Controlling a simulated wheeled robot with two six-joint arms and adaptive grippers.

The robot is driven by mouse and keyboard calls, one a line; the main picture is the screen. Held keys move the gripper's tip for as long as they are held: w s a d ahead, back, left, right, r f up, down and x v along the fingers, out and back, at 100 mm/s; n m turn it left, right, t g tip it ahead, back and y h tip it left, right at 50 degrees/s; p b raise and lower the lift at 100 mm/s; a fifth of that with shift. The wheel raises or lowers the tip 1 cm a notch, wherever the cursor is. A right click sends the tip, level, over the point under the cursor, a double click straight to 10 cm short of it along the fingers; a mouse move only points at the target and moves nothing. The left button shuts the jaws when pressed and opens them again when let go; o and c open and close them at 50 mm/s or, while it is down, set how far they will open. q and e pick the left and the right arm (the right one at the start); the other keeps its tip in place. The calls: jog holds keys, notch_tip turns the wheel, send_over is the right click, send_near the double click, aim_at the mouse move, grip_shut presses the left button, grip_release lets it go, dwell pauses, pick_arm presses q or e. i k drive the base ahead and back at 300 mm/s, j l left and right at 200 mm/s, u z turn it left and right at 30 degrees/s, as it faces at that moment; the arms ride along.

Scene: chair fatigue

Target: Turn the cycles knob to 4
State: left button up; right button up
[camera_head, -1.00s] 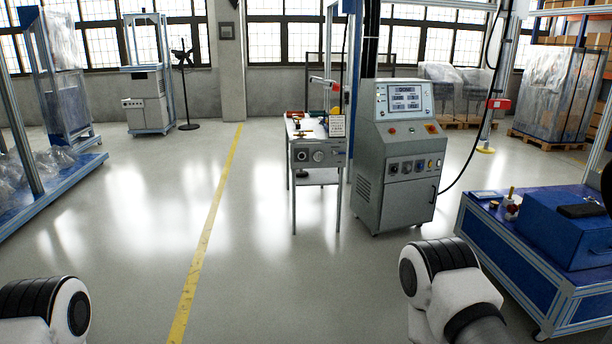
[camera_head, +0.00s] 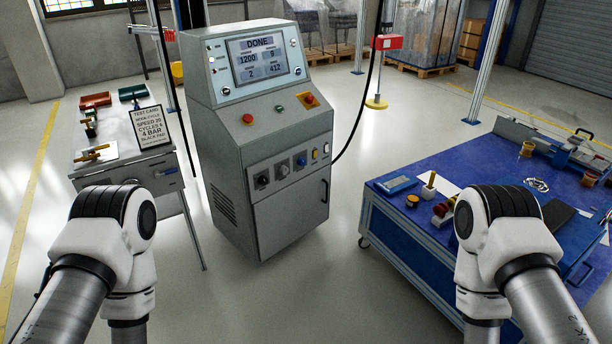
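The grey control cabinet (camera_head: 232,185) stands ahead of me, left of the middle. Its screen (camera_head: 257,59) reads DONE, with 1200, 9, 2 and 412 below. A row of knobs sits on its front: a left knob (camera_head: 262,181), a middle knob (camera_head: 282,171) and a right knob (camera_head: 301,161). Their labels and settings are too small to read, so I cannot tell which one is the cycles knob. A test card (camera_head: 149,127) on the side table reads "SPEED 25", "CYCLES 4", "4 BAR" and "BLACK PAD". Both my arms show at the bottom, but neither gripper is in view.
The side table (camera_head: 120,172) with red and green trays stands left of the cabinet. A blue workbench (camera_head: 400,215) with tools and small parts stands at the right. A dark cable hangs right of the cabinet. Open floor lies in front of the cabinet.

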aim_at(301, 162)
jog(key=i+l+z, duration=0.3)
jog(key=i, duration=0.65)
jog(key=i+z, duration=0.35)
jog(key=i, duration=0.6)
